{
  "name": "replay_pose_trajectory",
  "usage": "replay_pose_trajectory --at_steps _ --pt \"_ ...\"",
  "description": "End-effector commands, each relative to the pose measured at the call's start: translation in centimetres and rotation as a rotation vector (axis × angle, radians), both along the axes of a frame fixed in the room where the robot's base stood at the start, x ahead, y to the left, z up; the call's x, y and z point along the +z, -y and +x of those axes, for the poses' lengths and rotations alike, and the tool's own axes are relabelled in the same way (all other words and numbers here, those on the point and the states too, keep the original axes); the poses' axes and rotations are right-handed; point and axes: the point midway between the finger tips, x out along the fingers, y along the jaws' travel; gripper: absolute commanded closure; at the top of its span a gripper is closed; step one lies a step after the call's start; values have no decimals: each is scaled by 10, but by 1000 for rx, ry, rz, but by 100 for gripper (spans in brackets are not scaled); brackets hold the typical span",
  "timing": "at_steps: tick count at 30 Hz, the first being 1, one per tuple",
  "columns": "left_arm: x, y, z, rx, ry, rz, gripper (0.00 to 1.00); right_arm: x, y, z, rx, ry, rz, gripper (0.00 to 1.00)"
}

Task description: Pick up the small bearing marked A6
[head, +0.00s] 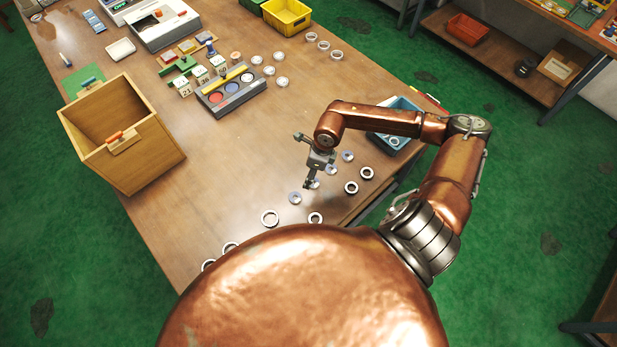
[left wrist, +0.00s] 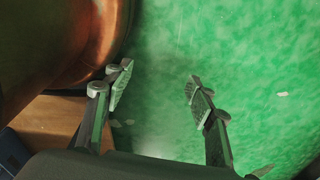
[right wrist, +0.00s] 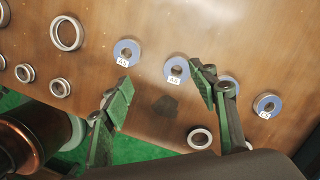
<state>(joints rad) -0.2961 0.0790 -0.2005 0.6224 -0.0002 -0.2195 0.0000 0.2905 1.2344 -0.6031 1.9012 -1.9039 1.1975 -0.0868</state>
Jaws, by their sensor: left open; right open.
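The small bearing marked A6 (right wrist: 177,69) lies flat on the table in the right wrist view, a silver ring with a blue face and white label. It is in a row of similar blue bearings. My right gripper (right wrist: 160,84) is open and empty, its right fingertip beside and partly over A6's right edge in that view; contact cannot be told. In the head view my right gripper (head: 303,163) hangs low over the row, where labels are unreadable. My left gripper (left wrist: 157,84) is open and empty over green floor, and is out of the head view.
A neighbouring labelled bearing (right wrist: 127,52) lies left of A6; another (right wrist: 228,84) is partly behind the right finger, and a third (right wrist: 267,105) lies farther right. Plain rings (right wrist: 67,33) surround the row. A blue bin (head: 398,112) and wooden box (head: 120,135) stand on the table (head: 225,165).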

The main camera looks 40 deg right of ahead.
Motion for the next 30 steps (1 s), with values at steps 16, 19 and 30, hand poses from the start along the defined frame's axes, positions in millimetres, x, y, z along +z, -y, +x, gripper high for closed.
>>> replay_pose_trajectory --at_steps 16,19,30 --pt "11 -1 -10 3 -13 1 49 -50 22 -2 5 -22 -88 46" --pt "13 -1 -9 3 -11 1 49 -65 20 0 6 -21 -88 46" --pt "14 -1 -2 2 -2 1 49 -79 19 1 8 -20 -89 46"
